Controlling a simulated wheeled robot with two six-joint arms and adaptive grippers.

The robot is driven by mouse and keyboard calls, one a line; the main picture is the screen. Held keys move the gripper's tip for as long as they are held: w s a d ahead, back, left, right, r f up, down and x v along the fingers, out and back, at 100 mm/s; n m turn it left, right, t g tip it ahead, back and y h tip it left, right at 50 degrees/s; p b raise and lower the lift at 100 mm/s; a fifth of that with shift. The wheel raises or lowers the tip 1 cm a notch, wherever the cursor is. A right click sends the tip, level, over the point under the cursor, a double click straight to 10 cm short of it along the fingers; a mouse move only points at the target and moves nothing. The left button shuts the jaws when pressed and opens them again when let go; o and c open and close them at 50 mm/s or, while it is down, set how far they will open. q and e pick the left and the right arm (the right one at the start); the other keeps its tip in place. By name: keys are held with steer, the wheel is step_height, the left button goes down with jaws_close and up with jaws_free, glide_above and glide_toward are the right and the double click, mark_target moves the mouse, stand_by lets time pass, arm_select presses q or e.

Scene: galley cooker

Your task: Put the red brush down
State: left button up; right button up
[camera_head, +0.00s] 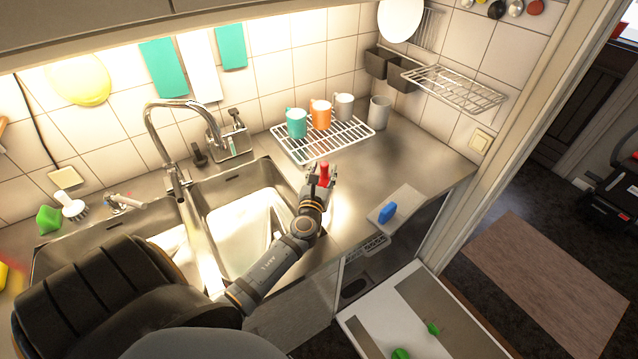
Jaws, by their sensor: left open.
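The red brush (324,175) shows as a small red upright shape at the tip of my left gripper (320,170), over the counter to the right of the sink. My left arm reaches across the sink's front edge to it. The left gripper is open, with its fingers around or right beside the red brush. I cannot tell whether they touch it. The brush's lower part is hidden by the gripper, so I cannot tell whether it rests on the counter (425,160). My right gripper is not in view.
A wire rack (345,137) with several cups stands behind the gripper. A blue sponge (387,212) lies on a grey board (404,201) at the counter's front edge. The sink (250,222) and tap (160,128) are to the left. Counter right of the rack is clear.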

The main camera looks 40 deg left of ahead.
arm_select(q)
steer(key=b+v, duration=0.2)
steer(key=v, duration=0.7)
steer(key=shift+s+d, duration=0.2)
steer(key=shift+s, duration=0.15)
steer(key=shift+r, duration=0.1)
